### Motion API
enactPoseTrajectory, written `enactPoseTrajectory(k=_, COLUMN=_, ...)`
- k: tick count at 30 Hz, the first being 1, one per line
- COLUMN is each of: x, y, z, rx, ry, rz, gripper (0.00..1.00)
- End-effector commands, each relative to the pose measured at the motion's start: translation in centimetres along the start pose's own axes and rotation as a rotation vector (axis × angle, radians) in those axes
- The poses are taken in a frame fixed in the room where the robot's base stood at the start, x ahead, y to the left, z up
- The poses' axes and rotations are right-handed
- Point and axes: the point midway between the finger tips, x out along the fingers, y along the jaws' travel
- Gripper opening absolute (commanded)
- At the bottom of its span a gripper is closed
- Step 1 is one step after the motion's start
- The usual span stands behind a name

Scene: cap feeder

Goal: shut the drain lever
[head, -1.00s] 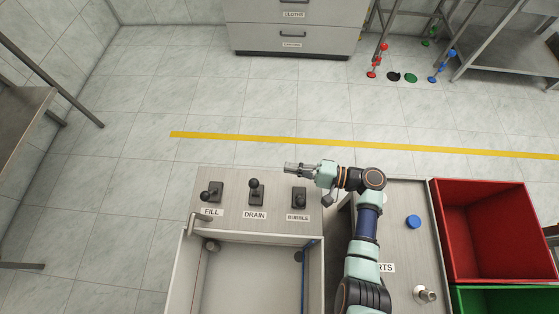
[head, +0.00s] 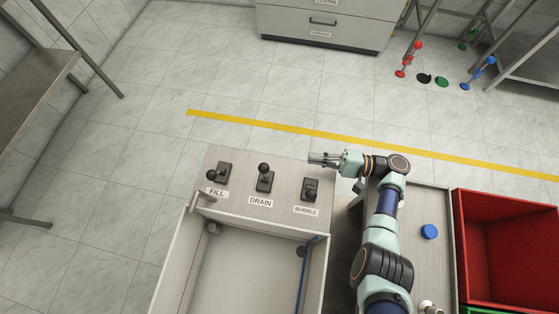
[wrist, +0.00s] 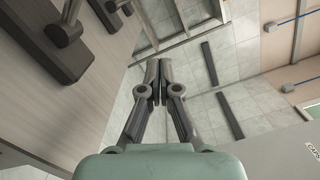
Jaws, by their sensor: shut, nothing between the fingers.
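The drain lever (head: 264,169) is the middle of three black levers on the panel, above the DRAIN label (head: 260,202). Its round knob sits toward the far end of its black plate. My gripper (head: 311,158) is shut and empty beyond the panel's far edge, near the bubble lever (head: 310,188) and to the right of the drain lever, apart from both. In the wrist view my shut fingers (wrist: 158,65) point away over the floor. Two black levers show at the left there; I cannot tell for sure which they are.
The fill lever (head: 219,174) stands left of the drain lever. Below the panel is an open basin (head: 178,255). A side table (head: 432,275) with a blue cap (head: 429,231) and a red bin (head: 510,196) lie right. The floor beyond the panel is clear.

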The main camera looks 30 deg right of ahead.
Motion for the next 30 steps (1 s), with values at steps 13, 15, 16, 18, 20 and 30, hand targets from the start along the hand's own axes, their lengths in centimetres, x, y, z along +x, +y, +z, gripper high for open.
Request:
enactPoseTrajectory(k=13, x=4.1, y=0.1, z=0.0, rx=-0.002, ry=-0.002, rz=0.002, gripper=0.0)
enactPoseTrajectory(k=15, x=5.6, y=0.2, z=0.0, rx=-0.002, ry=-0.002, rz=0.002, gripper=0.0)
enactPoseTrajectory(k=16, x=6.3, y=0.2, z=0.0, rx=-0.002, ry=-0.002, rz=0.003, gripper=0.0)
enactPoseTrajectory(k=18, x=7.9, y=0.2, z=0.0, rx=-0.002, ry=-0.002, rz=0.003, gripper=0.0)
enactPoseTrajectory(k=20, x=9.2, y=0.3, z=0.0, rx=-0.002, ry=-0.002, rz=0.003, gripper=0.0)
enactPoseTrajectory(k=30, x=10.9, y=0.0, z=3.4, rx=-0.002, ry=0.002, rz=0.0, gripper=0.0)
